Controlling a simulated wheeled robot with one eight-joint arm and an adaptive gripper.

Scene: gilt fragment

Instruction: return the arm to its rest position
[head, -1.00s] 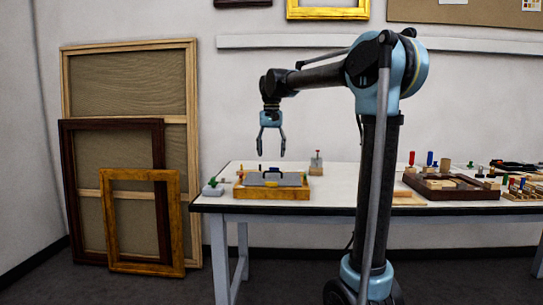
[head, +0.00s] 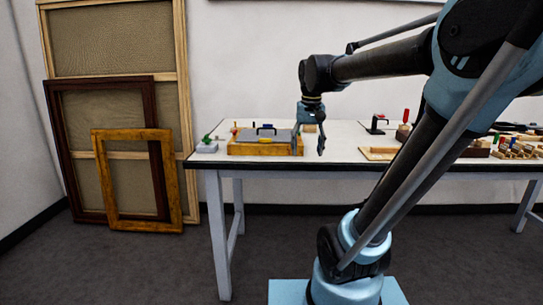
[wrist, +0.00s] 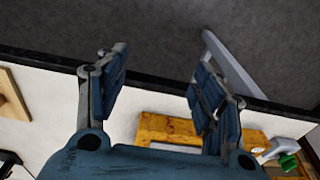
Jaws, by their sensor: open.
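My gripper (head: 309,148) is open and empty in the head view. It hangs pointing down at the table's front edge, just right of a gilt-edged box (head: 262,149) with a grey plate and dark handle on top. In the wrist view my gripper (wrist: 158,80) shows two spread fingers with nothing between them. The gilt box (wrist: 165,128) is partly hidden behind the gripper there. My arm reaches in from the right of the head view, bent at the elbow.
The white table (head: 345,150) carries a green-knobbed clamp (head: 207,145), a black-handled tool (head: 377,124) and wooden blocks (head: 515,150) at right. The floor in front is clear.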

